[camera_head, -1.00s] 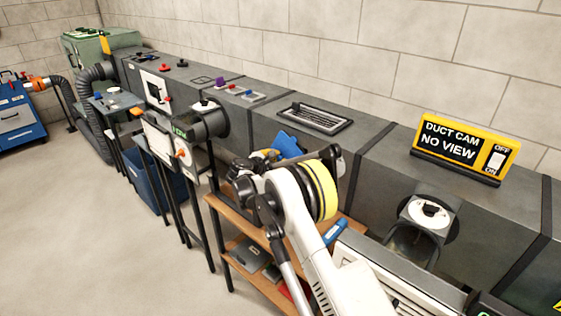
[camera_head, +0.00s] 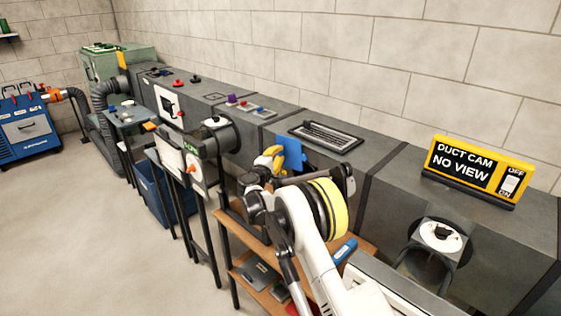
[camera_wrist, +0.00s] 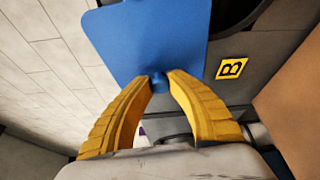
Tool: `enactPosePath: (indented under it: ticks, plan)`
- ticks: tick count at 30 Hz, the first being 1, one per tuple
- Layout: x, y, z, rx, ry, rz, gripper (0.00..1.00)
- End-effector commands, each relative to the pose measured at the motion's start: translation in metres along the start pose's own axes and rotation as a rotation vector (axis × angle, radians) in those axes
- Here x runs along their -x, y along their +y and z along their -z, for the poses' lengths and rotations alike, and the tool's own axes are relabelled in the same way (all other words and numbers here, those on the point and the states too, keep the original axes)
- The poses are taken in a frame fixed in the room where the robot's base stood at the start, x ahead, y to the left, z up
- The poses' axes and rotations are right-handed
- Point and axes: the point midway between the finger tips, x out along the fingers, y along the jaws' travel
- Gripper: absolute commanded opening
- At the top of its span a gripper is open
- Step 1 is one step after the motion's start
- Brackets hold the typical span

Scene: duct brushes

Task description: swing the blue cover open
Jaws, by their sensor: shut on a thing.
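The blue cover (camera_wrist: 150,38) is a flat panel with rounded corners and a small blue knob (camera_wrist: 158,80) near its edge. The yellow fingers of my gripper (camera_wrist: 159,78) are shut on that knob in the wrist view. Beside the cover, part of a dark round opening (camera_wrist: 240,8) shows in the duct wall. In the head view the cover (camera_head: 289,152) stands out at the duct's front side, partly hidden by my gripper (camera_head: 275,160) and arm.
A yellow label with a "B" (camera_wrist: 232,68) is on the duct next to the opening. A wooden shelf (camera_head: 262,236) stands below my arm, with a blue object (camera_head: 345,250) on it. A keyboard-like panel (camera_head: 326,136) and a "DUCT CAM NO VIEW" sign (camera_head: 474,170) are on the duct top.

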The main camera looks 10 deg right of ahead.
Motion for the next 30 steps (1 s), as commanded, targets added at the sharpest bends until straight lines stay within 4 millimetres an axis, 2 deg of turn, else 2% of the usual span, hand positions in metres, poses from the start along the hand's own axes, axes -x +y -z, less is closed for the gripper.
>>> enactPosePath:
  ticks: [6, 15, 30]
  plan:
    - [-0.001, 0.018, -0.004, -0.162, -0.005, -0.067, 0.0]
    - [0.001, 0.035, -0.009, -0.316, -0.006, -0.131, 0.0]
    - [0.002, 0.041, -0.012, -0.38, -0.008, -0.157, 0.0]
